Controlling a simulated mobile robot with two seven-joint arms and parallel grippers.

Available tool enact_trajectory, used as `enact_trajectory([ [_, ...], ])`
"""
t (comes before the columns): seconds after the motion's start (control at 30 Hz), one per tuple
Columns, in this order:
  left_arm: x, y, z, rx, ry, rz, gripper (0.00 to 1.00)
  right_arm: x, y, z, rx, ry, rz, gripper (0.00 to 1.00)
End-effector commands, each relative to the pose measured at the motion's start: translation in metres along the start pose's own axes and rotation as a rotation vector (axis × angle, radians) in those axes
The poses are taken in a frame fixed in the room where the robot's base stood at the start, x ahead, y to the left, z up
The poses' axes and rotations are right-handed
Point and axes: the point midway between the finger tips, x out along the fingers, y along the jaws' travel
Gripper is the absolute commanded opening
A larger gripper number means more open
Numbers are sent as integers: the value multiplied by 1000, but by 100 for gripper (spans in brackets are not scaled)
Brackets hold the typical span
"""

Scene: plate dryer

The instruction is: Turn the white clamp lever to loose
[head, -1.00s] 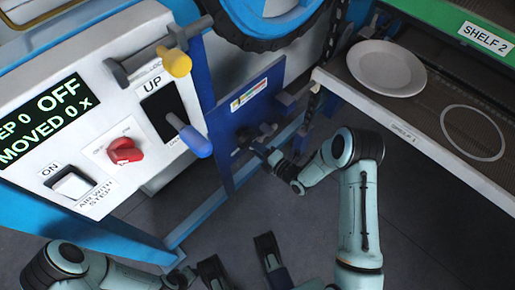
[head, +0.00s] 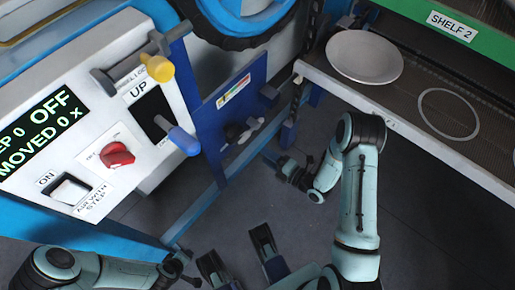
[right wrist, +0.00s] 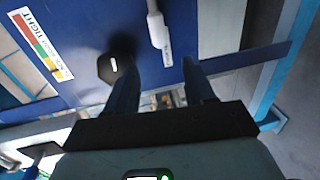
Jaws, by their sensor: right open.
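The white clamp lever (right wrist: 158,27) is in the right wrist view, above the gap between my fingers. A black hexagonal knob (right wrist: 113,67) with a white mark is beside it, near the left finger. A coloured scale (right wrist: 42,45) reading TIGHT is further left on the blue panel. In the head view the clamp lever (head: 249,131) shows small and pale on the blue panel (head: 215,115). My right gripper (head: 234,245) is open and empty, below the clamp in the picture. Its fingers also show in the right wrist view (right wrist: 160,66), apart from the lever.
A control panel (head: 40,145) with a red knob (head: 117,154), a blue-tipped lever (head: 183,141) and a yellow-tipped lever (head: 159,68) stands left. A shelf (head: 420,150) with a white plate (head: 364,57) is at right. Dark floor lies between them.

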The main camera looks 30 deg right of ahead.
Motion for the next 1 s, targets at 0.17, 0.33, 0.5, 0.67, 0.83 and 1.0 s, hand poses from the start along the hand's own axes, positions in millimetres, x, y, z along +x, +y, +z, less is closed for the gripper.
enact_trajectory([
  [0.17,-5,5,-4,5,13,8,43,-21,0,0,1,-1,-1,53],
  [0.33,-6,6,-5,6,15,9,43,-25,-1,0,1,1,-1,53],
  [0.5,-6,6,-5,6,15,9,43,-25,-1,0,0,1,-1,53],
  [0.67,-6,5,-5,6,14,9,43,-25,-1,0,0,0,-1,53],
  [0.83,-6,5,-4,6,14,9,43,-25,-1,0,3,0,-2,53],
  [1.0,-6,5,-4,6,13,9,43,-19,-17,-2,169,-40,-82,53],
])
